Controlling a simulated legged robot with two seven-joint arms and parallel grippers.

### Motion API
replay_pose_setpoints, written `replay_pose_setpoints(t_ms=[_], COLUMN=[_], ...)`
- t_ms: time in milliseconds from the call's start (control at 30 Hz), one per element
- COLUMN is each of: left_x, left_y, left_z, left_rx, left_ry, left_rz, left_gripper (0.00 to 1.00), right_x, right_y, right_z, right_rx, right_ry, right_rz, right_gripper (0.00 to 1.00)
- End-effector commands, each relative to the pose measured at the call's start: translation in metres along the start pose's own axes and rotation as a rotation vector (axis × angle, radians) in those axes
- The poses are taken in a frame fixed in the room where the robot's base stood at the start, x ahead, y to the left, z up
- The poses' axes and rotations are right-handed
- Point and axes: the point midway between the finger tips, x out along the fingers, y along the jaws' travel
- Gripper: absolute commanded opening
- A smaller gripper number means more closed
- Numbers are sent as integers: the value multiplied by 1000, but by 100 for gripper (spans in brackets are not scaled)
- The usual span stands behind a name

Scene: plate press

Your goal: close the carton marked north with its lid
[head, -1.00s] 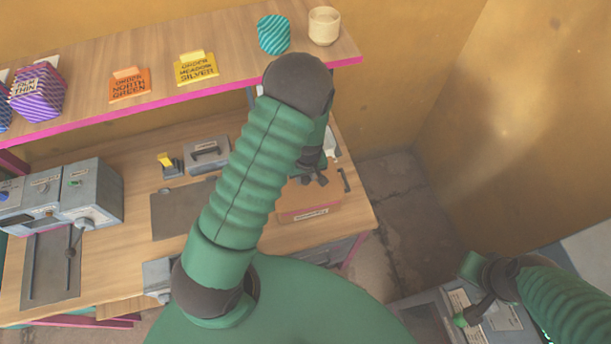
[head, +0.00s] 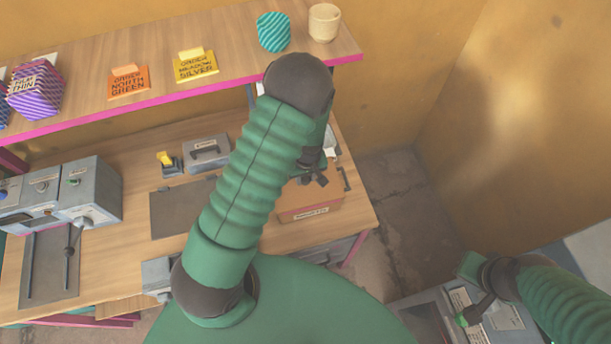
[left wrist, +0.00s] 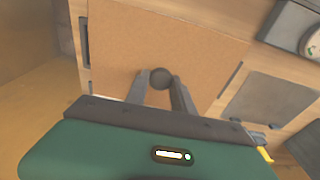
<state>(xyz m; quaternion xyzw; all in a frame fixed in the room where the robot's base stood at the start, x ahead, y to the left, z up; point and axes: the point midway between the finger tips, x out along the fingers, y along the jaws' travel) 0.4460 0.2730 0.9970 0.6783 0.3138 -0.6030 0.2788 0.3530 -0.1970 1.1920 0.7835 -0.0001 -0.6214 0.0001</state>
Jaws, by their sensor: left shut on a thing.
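A brown carton (head: 310,214) stands at the right end of the workbench, with a pale label on its front too small to read. A flat brown lid (left wrist: 190,45) with a dark round knob (left wrist: 161,78) fills much of the left wrist view. My left gripper (head: 318,181) is over the carton, pointing down, its fingers (left wrist: 158,92) shut on the knob from both sides. My arm hides part of the carton, and I cannot tell whether the lid rests on it. My right gripper (head: 475,300) is at the lower right, its fingers unclear.
An orange card (head: 129,84) reading "order north green" and a yellow card (head: 195,66) stand on the upper shelf (head: 225,80). A grey press machine (head: 90,192) is at left. A dark plate (head: 182,208) lies mid-bench. A grey labelled surface (head: 425,318) is under my right arm.

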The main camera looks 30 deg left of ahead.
Motion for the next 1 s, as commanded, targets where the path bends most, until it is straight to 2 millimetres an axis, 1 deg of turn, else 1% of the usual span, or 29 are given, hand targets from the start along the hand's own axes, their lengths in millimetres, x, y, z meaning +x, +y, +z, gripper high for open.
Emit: replay_pose_setpoints(t_ms=[267,300,467,500,700,867,1000], left_x=[0,0,0,0,0,0,0], left_y=[0,0,0,0,0,0,0], left_z=[0,0,0,0,0,0,0], left_rx=[0,0,0,0,0,0,0], left_ry=[0,0,0,0,0,0,0], left_rz=[0,0,0,0,0,0,0], left_gripper=[0,32,53,55,55,76,77], right_x=[0,0,0,0,0,0,0], right_y=[0,0,0,0,0,0,0], right_z=[0,0,0,0,0,0,0], right_rx=[0,0,0,0,0,0,0], right_ry=[0,0,0,0,0,0,0], right_rz=[0,0,0,0,0,0,0], right_gripper=[0,0,0,0,0,0,0])
